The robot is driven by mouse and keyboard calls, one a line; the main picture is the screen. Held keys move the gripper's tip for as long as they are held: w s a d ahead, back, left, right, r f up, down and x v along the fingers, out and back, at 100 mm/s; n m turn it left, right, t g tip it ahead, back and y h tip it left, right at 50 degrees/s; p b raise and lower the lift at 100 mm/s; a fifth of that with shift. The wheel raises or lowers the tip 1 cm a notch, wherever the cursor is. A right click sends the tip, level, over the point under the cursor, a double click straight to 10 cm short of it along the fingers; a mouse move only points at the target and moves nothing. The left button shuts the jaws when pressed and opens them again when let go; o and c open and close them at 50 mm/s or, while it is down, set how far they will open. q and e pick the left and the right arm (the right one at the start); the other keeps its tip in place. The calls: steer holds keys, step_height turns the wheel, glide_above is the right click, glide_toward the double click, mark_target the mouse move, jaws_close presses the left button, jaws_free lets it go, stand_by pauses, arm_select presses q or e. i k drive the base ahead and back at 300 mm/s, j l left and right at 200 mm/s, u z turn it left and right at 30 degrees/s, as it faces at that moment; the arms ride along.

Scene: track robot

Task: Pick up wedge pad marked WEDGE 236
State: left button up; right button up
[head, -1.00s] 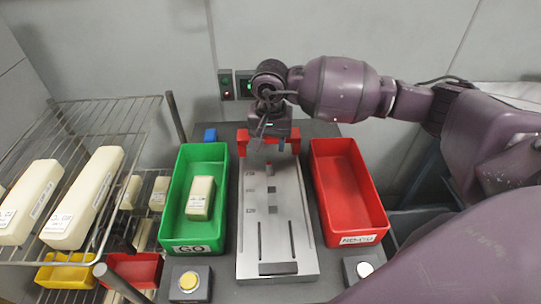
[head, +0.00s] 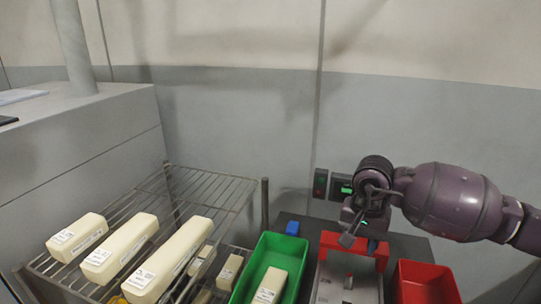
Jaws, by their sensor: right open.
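Three long cream pads lie on the upper wire shelf at the left: a left one (head: 77,237), a middle one (head: 121,246) and a right one (head: 172,258). Each has a printed label too small to read, so I cannot tell which is WEDGE 236. Another labelled cream pad (head: 270,287) lies in the green bin (head: 254,264). Smaller cream pads (head: 230,271) show on the lower shelf. My right gripper (head: 350,235) is open, above the grey gauge plate (head: 367,287) by its red bridge (head: 376,246), away from the pads. My left gripper is out of view.
The wire rack (head: 226,196) has upright posts beside the green bin. A red bin (head: 425,283) stands right of the gauge plate. A blue piece (head: 293,228) sits behind the green bin. Wall boxes (head: 341,186) are behind my gripper. A grey cabinet (head: 95,130) stands far left.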

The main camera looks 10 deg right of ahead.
mark_target(147, 286)
steer(key=k, duration=1)
